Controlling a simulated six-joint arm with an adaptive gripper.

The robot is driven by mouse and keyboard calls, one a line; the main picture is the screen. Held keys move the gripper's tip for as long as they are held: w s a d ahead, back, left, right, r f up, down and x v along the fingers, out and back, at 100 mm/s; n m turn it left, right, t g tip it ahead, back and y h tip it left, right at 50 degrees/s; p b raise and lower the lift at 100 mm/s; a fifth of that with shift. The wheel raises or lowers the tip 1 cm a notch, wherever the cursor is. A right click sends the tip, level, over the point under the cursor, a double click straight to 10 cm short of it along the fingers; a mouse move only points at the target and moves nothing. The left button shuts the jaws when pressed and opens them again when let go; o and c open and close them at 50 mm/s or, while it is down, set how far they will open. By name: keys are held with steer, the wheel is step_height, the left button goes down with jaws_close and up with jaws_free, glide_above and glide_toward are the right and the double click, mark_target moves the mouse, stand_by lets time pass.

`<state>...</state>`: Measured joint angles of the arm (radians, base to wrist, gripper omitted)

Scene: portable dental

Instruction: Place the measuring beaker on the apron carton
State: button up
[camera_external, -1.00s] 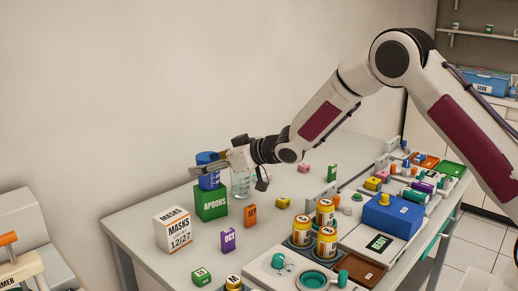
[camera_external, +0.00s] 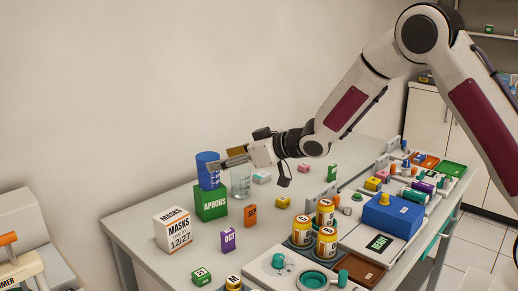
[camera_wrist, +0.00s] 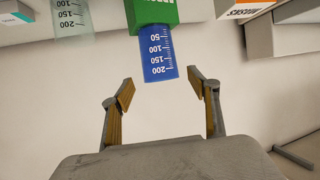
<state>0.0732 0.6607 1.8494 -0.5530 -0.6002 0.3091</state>
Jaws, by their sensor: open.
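The blue measuring beaker (camera_external: 207,171) stands upright on the green apron carton (camera_external: 211,204), which is marked APRONS. In the wrist view the blue beaker (camera_wrist: 158,55), with white graduations, rests against the green carton (camera_wrist: 150,14). My gripper (camera_external: 226,162) is open and empty, just right of the beaker in the external view. In the wrist view its two fingers (camera_wrist: 162,90) are spread, with the beaker's rim just beyond the gap and apart from them. A clear beaker (camera_external: 241,181) stands on the table beside the carton and also shows in the wrist view (camera_wrist: 70,15).
A white masks carton (camera_external: 174,229) stands left of the apron carton. Small orange (camera_external: 250,216) and purple (camera_external: 228,239) boxes stand in front. Yellow-labelled jars (camera_external: 326,228) and a blue case (camera_external: 393,213) are to the right. The table's front left corner is clear.

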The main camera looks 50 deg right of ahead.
steer(key=shift+v, duration=2.8)
steer(key=s+d+r+m+g+h, duration=0.1)
steer(key=s+d+r+g+h, duration=0.1)
steer(key=s+r, duration=0.55)
steer(key=s+d+r+m+g+h, duration=0.1)
steer(key=s+d+r+h, duration=0.2)
steer(key=s, duration=0.7)
steer(key=s+a+g, duration=0.2)
steer(key=s, duration=1.2)
steer(key=s+a+m+g+y, duration=0.1)
steer(key=s+a+g, duration=0.1)
steer(key=s, duration=1.3)
steer(key=shift+f+g, duration=0.3)
